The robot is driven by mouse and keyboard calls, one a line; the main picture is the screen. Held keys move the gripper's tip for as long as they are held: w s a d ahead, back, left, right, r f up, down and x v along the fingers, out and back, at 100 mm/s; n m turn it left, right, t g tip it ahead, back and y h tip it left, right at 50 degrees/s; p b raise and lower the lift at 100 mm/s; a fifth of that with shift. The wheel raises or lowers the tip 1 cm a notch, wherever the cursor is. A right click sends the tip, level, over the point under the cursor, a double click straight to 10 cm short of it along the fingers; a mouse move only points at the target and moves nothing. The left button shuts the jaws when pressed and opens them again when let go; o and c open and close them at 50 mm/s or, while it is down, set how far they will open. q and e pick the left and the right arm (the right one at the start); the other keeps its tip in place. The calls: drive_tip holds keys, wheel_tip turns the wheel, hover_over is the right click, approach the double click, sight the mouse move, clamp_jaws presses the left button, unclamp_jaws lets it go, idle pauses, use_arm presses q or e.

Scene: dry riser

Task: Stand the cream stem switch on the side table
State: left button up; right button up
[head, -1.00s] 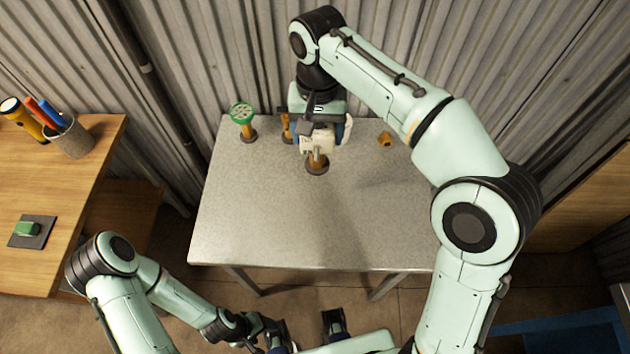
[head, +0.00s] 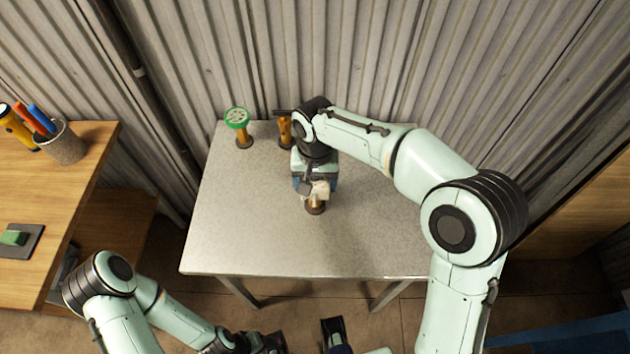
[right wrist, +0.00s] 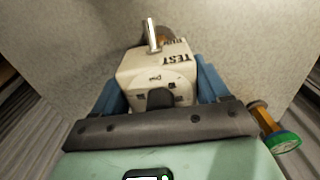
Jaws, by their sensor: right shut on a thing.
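The cream stem switch (head: 319,188) is a cream box marked TEST with a small metal lever, on a brass stem with a round dark foot. My right gripper (head: 316,183) is shut on its box from behind, above the middle of the grey side table (head: 245,235). In the right wrist view the cream box (right wrist: 155,75) sits between the blue finger pads, and its stem is mostly hidden behind it. I cannot tell whether the foot touches the table. My left gripper (head: 262,343) is low at the bottom edge, partly cut off, its opening unclear.
A green-topped brass stem piece (head: 238,120) stands at the table's back left. An orange-yellow piece (head: 285,129) stands beside it, close to my right arm. A corrugated wall (head: 260,50) rises behind. The table's front and left are clear. A wooden desk (head: 60,205) is at left.

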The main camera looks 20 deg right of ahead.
drive_tip(key=shift+f, duration=0.15)
drive_tip(key=o, duration=1.4)
wheel_tip(320, 180, up, 12)
drive_tip(key=shift+r+p, duration=0.15)
drive_tip(key=shift+p, duration=1)
